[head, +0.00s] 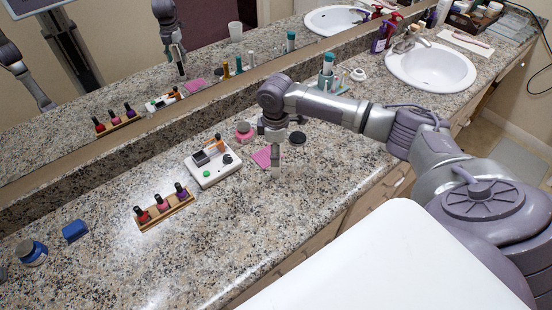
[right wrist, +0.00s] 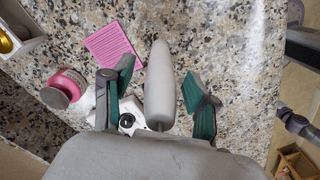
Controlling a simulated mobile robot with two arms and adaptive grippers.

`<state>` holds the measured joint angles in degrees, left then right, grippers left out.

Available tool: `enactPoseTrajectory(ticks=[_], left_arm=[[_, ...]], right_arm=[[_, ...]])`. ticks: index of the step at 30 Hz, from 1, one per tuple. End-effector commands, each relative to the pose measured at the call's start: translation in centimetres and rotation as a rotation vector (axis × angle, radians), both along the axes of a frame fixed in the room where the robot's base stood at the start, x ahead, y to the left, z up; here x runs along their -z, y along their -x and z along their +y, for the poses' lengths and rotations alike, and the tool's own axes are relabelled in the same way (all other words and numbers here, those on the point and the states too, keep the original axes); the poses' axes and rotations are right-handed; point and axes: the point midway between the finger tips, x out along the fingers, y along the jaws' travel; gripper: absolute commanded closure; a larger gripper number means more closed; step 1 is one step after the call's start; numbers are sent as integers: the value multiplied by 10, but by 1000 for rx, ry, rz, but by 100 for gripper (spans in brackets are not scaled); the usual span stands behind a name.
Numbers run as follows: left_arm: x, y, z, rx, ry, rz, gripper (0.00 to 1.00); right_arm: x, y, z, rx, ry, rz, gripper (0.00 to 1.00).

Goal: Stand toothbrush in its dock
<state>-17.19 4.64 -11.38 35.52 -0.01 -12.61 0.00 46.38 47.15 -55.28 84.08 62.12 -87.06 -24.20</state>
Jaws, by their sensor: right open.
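My right gripper (head: 275,140) is over the counter, fingers pointing down. In the right wrist view (right wrist: 155,105) its green-padded fingers are apart, one on each side of a grey tapered handle, which looks like the toothbrush (right wrist: 160,80). Its thin neck runs toward my palm. In the head view the toothbrush (head: 276,162) is a short grey shape below the fingers. I cannot tell whether it touches the pads. A small white piece with a dark round spot (right wrist: 128,120) is partly hidden beside the left finger; I cannot tell if it is the dock. My left gripper is out of view.
A white tray (head: 205,180) and a wooden rack (head: 150,221) of bottles stand left. The mirror runs behind. The front counter is clear.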

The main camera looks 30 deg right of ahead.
Motion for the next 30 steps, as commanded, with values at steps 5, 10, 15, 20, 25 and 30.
enactPoseTrajectory(ticks=[5,10,15,20,25,30], left_arm=[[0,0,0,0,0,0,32],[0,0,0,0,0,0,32],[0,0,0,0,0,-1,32],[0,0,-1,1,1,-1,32],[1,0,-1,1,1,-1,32],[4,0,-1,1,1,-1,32]], right_arm=[[0,0,0,0,0,0,52],[0,0,0,0,0,0,80],[-1,0,0,0,1,-1,100],[-1,-1,0,1,0,-1,100],[-4,-1,0,1,0,-3,100],[-18,-2,0,1,-1,-6,100]])
